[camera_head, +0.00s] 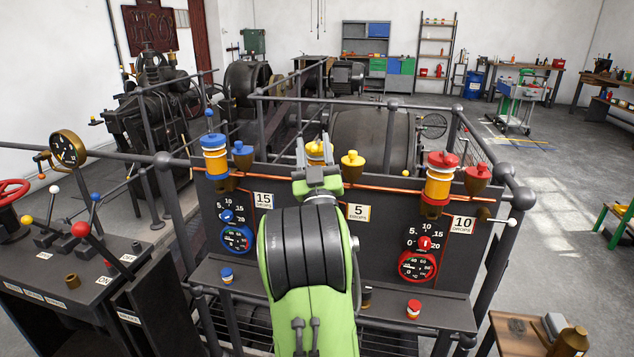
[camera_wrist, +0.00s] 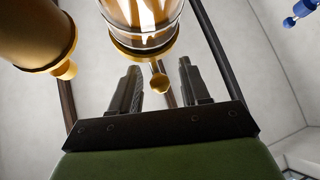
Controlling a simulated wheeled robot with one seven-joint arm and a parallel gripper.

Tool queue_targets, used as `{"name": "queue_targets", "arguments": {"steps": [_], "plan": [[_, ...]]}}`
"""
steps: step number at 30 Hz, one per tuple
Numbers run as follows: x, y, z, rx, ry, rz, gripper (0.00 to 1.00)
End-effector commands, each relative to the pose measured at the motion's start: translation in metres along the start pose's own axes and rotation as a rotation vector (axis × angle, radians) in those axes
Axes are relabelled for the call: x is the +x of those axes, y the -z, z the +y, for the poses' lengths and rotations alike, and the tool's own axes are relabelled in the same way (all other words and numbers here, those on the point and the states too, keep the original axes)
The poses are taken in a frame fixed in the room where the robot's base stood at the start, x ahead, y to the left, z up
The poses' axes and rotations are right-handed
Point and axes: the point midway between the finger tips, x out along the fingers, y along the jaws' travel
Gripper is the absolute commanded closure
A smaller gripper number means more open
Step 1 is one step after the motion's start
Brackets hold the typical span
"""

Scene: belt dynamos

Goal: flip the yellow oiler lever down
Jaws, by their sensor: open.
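The yellow oiler (camera_head: 319,148) stands on the dark panel in the head view, mostly hidden behind my gripper (camera_head: 313,157). The lever's rod is mostly hidden. A yellow cup (camera_head: 352,165) stands right of the oiler; it shows at the left of the wrist view (camera_wrist: 30,33).
The blue oiler (camera_head: 215,155) stands to the left and the red oiler (camera_head: 440,178) to the right. A copper pipe (camera_head: 388,190) crosses the panel. Grey rails (camera_head: 390,104) surround the machine. A control desk (camera_head: 70,275) with levers is at the left.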

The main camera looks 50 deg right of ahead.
Motion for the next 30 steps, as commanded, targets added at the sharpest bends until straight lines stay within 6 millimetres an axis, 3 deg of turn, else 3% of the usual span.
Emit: {"name": "queue_targets", "arguments": {"steps": [1,9,15,19,30], "plan": [[-0.018,-0.006,-0.001,0.001,-0.002,-0.001,0.54],[-0.094,-0.007,-0.001,0.0,-0.001,-0.002,0.54],[-0.132,-0.004,-0.002,0.001,0.001,-0.003,0.54],[-0.14,-0.002,-0.001,0.0,0.001,-0.002,0.54],[-0.139,-0.002,-0.001,0.0,0.001,-0.002,0.54]]}}
